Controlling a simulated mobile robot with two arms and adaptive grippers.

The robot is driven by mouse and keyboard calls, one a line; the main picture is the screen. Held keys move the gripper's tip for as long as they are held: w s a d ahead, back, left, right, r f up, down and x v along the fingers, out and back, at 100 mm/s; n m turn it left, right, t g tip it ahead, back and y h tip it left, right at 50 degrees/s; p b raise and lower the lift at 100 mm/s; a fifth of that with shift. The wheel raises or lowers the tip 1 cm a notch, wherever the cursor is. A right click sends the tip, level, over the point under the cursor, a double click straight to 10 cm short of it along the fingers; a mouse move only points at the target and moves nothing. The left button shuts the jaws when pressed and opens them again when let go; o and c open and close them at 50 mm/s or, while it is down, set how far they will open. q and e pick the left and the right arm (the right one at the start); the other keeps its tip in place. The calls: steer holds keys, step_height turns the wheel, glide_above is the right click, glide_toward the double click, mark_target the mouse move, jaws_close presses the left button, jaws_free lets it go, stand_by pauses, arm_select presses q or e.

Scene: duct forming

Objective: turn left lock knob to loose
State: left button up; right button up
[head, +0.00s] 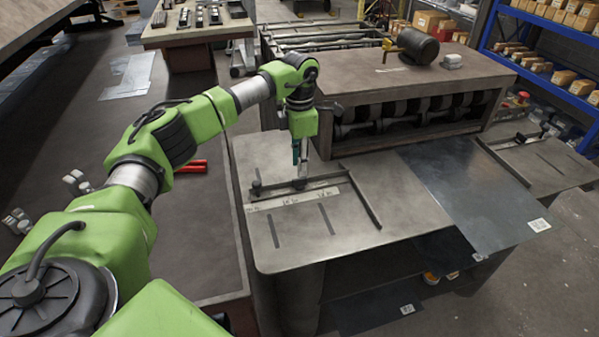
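A dark lock knob (257,187) stands at the left end of the guide bar (318,184) on the machine's left metal table (350,218). A pale scale strip (290,199) lies along the bar. My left gripper (302,172) points down over the bar, to the right of this knob and apart from it in the picture. A small dark piece shows at the bar just under the fingertips; I cannot tell whether they touch it. The fingers are small and seen nearly edge-on, so their opening is unclear. My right gripper is out of view.
The roller machine (415,112) stands behind the table, with a dark motor (418,46) on top. A metal sheet (465,190) covers the table's right part. A second guide (520,139) is at far right. Red-handled tools (190,167) lie on the left bench.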

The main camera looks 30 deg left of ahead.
arm_select(q)
step_height(320, 180, up, 7)
steer(key=shift+r, duration=0.2)
stand_by(0.6)
